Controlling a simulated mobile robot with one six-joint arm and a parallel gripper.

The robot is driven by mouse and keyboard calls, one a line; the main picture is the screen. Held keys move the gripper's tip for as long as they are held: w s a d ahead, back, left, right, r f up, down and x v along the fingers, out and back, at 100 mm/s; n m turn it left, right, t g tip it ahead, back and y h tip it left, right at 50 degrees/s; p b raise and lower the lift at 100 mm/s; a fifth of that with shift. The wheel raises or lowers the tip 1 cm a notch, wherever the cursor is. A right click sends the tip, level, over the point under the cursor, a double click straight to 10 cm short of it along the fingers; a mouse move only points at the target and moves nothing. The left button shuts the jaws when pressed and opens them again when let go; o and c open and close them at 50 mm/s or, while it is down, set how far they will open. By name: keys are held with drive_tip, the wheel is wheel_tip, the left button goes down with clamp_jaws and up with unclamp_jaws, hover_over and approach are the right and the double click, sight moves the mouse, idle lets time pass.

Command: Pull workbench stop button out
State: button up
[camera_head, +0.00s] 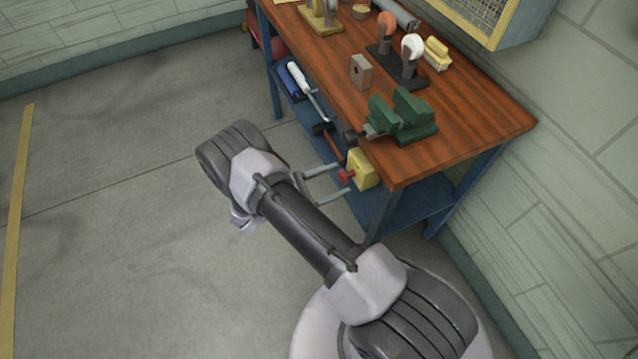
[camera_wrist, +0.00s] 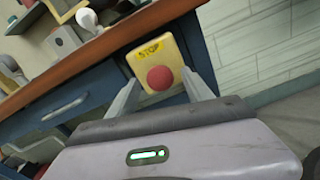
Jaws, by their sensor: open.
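The stop button is a red round knob (camera_head: 347,176) on a yellow box (camera_head: 363,168) fixed to the front of the workbench, below the top's edge. In the wrist view the red button (camera_wrist: 160,78) sits in the middle of the yellow box (camera_wrist: 172,56), under the word STOP. My gripper (camera_head: 333,183) is open in front of the box, its two fingers pointing at it. In the wrist view the fingers of my gripper (camera_wrist: 163,92) stand left and right of the button, with gaps showing. I cannot tell how deep they reach around it.
The workbench (camera_head: 460,135) has a wooden top with a green vise (camera_head: 405,115) near the front corner. Open concrete floor (camera_head: 110,200) lies to the left.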

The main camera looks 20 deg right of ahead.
drive_tip(key=shift+a, duration=0.1)
drive_tip(key=a+p, duration=0.1)
drive_tip(key=a, duration=1.6)
drive_tip(key=shift+s+a, duration=0.15)
drive_tip(key=shift+s, duration=0.15)
